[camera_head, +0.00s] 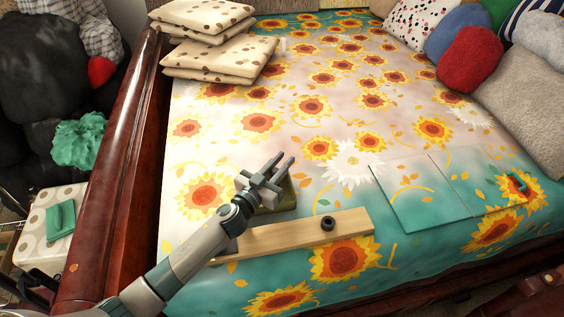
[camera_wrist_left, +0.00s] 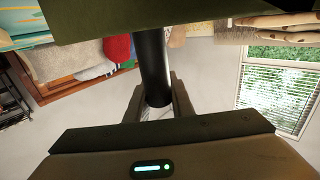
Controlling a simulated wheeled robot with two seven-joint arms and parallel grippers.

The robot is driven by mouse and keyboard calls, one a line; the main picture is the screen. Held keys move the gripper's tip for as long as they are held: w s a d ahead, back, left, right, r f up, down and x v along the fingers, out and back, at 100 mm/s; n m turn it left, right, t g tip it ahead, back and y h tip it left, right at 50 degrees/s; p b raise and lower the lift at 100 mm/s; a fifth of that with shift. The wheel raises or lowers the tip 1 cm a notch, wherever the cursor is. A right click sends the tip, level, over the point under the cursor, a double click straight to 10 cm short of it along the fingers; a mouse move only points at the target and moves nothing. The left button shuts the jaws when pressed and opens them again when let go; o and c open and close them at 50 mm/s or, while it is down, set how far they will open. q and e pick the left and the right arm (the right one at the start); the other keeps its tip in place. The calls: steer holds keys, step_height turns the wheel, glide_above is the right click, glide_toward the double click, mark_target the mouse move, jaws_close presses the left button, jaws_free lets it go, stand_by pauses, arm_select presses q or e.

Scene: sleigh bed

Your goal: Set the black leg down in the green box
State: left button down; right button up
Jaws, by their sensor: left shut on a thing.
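My left gripper (camera_head: 281,166) is over the near part of the bed, above the green box (camera_head: 286,196). The box is partly hidden by the gripper and arm. In the left wrist view the gripper (camera_wrist_left: 156,92) is shut on the black leg (camera_wrist_left: 153,60), a dark cylinder between its fingers. The leg reaches up to an olive-green surface (camera_wrist_left: 150,14) at the top of that picture, which looks like the box. Whether the leg touches or is inside it, I cannot tell. The leg is hidden in the head view. My right gripper is not in view.
A wooden board (camera_head: 290,236) lies just in front of the box, with a short black round piece (camera_head: 327,223) on it. A pale green panel (camera_head: 415,195) lies to the right. Folded cushions (camera_head: 220,60) are stacked far left. The middle of the bed is clear.

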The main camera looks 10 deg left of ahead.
arm_select(q)
steer(key=shift+f, duration=0.1)
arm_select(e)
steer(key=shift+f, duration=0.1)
arm_select(q)
steer(key=shift+f, duration=0.1)
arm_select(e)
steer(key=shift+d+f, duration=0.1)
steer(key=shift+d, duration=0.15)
arm_select(q)
steer(key=shift+f+b, duration=0.5)
steer(key=shift+b, duration=0.05)
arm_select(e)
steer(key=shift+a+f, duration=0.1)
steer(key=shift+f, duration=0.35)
arm_select(q)
steer(key=c, duration=1.5)
jaws_free()
steer(key=shift+o, duration=0.2)
